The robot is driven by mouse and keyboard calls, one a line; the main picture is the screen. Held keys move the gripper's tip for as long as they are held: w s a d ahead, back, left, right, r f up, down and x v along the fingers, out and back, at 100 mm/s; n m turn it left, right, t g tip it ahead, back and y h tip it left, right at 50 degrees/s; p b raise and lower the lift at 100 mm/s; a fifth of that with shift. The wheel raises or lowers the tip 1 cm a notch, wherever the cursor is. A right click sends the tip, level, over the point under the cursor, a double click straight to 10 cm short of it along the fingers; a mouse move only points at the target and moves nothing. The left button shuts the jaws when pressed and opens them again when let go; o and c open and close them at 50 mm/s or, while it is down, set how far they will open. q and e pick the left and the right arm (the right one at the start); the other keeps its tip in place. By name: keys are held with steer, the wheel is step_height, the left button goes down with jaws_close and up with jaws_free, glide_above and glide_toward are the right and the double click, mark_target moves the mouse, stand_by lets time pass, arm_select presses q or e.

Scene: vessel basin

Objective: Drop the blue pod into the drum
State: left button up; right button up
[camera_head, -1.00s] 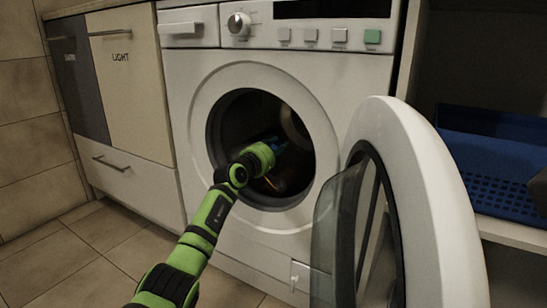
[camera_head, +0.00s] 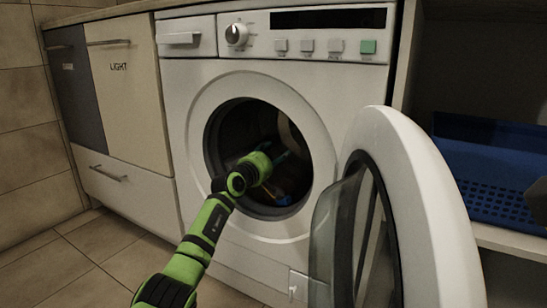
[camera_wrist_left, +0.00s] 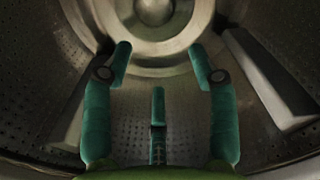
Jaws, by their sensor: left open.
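The drum (camera_head: 228,130) is the dark round inside of the white washing machine, seen through its open front. My left gripper (camera_head: 281,158) reaches into the drum opening with its fingers inside. In the left wrist view its green fingers (camera_wrist_left: 160,62) are spread apart with nothing held between them. The drum's perforated metal wall (camera_wrist_left: 48,60) surrounds them. A small blue patch with some orange, perhaps the blue pod (camera_head: 284,199), shows low in the drum below the gripper; its outline is too dark to be sure. My right gripper is not in view.
The round machine door (camera_head: 420,215) stands open to the right of the opening. A blue basket (camera_head: 490,165) sits on a shelf at the right. Closed cabinets (camera_head: 125,95) stand at the left. Tiled floor (camera_head: 75,265) is clear in front of them.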

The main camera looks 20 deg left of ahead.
arm_select(q)
steer(key=s, duration=1.2)
steer(key=shift+a, duration=0.45)
